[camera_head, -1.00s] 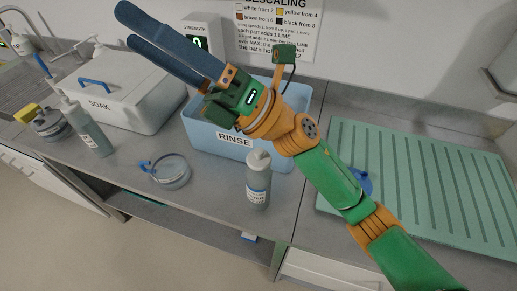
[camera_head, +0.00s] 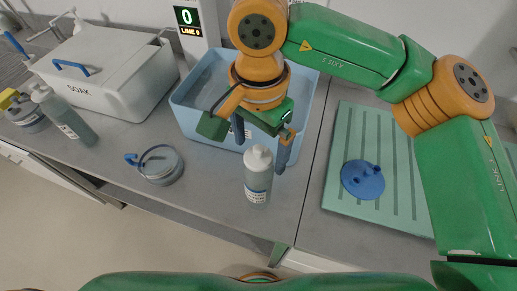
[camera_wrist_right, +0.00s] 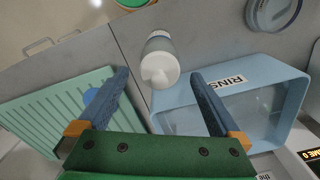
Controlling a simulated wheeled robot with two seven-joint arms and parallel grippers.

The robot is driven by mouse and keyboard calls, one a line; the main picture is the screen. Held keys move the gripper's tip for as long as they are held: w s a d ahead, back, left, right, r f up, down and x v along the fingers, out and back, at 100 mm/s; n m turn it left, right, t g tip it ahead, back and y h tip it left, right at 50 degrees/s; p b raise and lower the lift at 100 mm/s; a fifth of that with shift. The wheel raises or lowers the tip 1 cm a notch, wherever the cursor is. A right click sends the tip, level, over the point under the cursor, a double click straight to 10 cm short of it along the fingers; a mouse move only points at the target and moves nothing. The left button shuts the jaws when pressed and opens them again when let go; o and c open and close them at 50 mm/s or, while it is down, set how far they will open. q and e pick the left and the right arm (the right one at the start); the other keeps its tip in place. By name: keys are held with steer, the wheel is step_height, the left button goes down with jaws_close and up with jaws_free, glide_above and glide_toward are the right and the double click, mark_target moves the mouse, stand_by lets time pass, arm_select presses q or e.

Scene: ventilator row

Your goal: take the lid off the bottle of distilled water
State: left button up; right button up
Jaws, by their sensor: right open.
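A grey bottle with a white lid (camera_head: 257,160) stands upright on the counter in front of the rinse tub; its label is too small to read, but it fits the distilled water bottle. The lid is on it. In the right wrist view the bottle (camera_wrist_right: 160,44) lies beyond the fingers, its lid towards me. My right gripper (camera_head: 261,156) is open and empty, pointing down just behind the bottle, over the tub's front edge. In the wrist view its blue fingers (camera_wrist_right: 160,74) are spread either side of the lid's line, not touching it. My left gripper is not in view.
The blue rinse tub (camera_head: 188,119) is behind the bottle. A green ribbed mat (camera_head: 338,187) with a blue lid-like disc (camera_head: 362,180) lies right. Left are a round clear container (camera_head: 160,166), a pump bottle (camera_head: 66,118) and the white soak box (camera_head: 115,88).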

steer(key=c, duration=1.4)
steer(key=shift+r, duration=0.1)
